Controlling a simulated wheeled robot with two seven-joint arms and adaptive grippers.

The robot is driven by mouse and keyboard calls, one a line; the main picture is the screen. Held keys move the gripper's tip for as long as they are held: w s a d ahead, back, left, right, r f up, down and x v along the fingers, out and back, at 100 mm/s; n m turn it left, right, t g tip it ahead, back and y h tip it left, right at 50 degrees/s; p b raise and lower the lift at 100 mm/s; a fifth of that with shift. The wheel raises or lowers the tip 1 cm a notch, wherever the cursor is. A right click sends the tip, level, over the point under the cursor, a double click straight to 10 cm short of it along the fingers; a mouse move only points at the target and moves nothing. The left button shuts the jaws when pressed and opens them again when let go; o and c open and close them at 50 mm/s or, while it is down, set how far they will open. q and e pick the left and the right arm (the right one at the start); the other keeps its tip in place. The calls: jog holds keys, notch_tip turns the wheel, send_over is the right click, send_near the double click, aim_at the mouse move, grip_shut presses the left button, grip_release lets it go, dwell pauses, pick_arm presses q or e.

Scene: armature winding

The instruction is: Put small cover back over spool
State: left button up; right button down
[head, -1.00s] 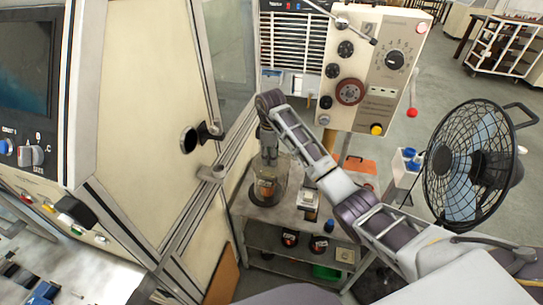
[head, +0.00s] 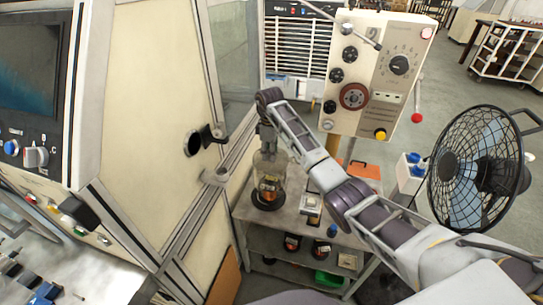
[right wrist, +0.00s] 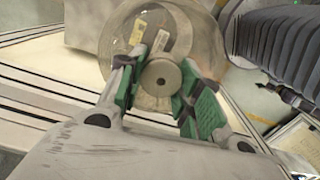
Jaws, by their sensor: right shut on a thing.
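A clear, bottle-shaped cover (head: 267,165) stands upright around or just above the orange and black spool (head: 269,187) on the grey cart. A dark round base (head: 268,200) shows under the spool. I cannot tell whether the cover's lower rim touches it. My right gripper (head: 266,148) reaches down from above and is shut on the cover's top knob. In the right wrist view, the green-padded fingers (right wrist: 163,88) hold the round grey knob (right wrist: 161,76), with the clear cover (right wrist: 190,30) below it. My left gripper is not in view.
The cart top (head: 248,212) also holds a small pale box (head: 310,203) right of the spool. The cream machine cabinet (head: 150,130) stands close on the left. A control panel (head: 378,75) stands behind, and a black fan (head: 475,165) is on the right.

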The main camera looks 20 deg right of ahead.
jog(key=shift+w+a+b, duration=0.1)
jog(key=shift+w+b, duration=0.2)
jog(key=shift+w, duration=1.5)
notch_tip(320, 180, down, 9)
jog(key=b, duration=0.4)
jog(key=shift+f, duration=0.1)
jog(key=shift+f+b, duration=0.95)
jog(key=shift+f, duration=0.25)
jog(key=shift+s+f, duration=0.1)
jog(key=shift+f, duration=0.1)
jog(key=c, duration=0.9)
grip_release()
jog(key=shift+f, duration=0.1)
jog(key=shift+s, duration=0.1)
